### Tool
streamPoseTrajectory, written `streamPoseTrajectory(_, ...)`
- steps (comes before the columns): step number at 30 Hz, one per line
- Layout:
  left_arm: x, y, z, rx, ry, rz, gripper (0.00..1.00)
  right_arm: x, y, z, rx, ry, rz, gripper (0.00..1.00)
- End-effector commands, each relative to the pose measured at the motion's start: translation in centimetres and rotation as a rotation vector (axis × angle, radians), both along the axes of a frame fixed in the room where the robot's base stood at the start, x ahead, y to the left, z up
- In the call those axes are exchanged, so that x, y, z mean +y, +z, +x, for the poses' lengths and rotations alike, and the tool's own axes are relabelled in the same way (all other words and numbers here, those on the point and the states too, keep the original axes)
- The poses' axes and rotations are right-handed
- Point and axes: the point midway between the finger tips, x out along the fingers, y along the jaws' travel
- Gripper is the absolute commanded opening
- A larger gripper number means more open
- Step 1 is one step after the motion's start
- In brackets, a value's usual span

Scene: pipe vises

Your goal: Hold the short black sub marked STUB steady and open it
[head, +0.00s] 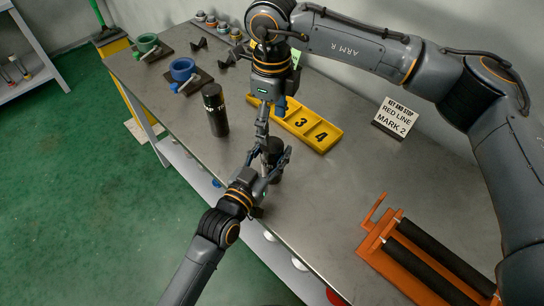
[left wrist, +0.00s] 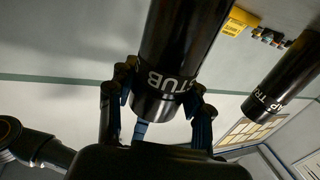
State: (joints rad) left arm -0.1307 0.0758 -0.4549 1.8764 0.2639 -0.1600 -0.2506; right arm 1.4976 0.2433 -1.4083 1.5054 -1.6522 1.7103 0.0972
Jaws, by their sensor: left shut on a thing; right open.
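The short black sub marked STUB (head: 276,147) stands on the metal bench near its front edge, partly hidden by my grippers. In the left wrist view the sub (left wrist: 183,45) fills the middle, with white STUB lettering near its end. My left gripper (head: 268,168) is shut on it, with a finger on each side in the left wrist view (left wrist: 160,105). My right gripper (head: 263,142) comes down from above and is open, its fingers close to the sub's upper part. Whether they touch it is hidden.
A taller black cylinder (head: 215,112) with white lettering stands left of the sub. A yellow numbered tray (head: 318,137) lies behind right, near a sign (head: 394,118). Blue (head: 183,70) and green (head: 147,43) vises are at back left. An orange roller stand (head: 376,250) sits front right.

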Motion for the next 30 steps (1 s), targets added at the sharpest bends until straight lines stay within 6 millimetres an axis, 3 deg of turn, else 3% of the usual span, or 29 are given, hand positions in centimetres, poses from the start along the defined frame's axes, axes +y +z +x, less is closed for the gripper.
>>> streamPoseTrajectory(11, 0.0, 0.0, 0.0, 0.001, 0.000, 0.000, 0.00, 0.0, -0.4, 0.0, 0.002, -0.355, -0.001, 0.70)
streamPoseTrajectory(24, 0.0, 0.0, 0.0, 0.001, 0.000, 0.000, 0.00, 0.0, -6.4, 0.0, 0.004, -0.371, -0.001, 0.70)
streamPoseTrajectory(30, 0.0, 0.0, 0.0, 0.001, 0.000, 0.000, 0.00, 0.0, -7.9, 0.0, 0.001, -0.369, -0.001, 0.70)
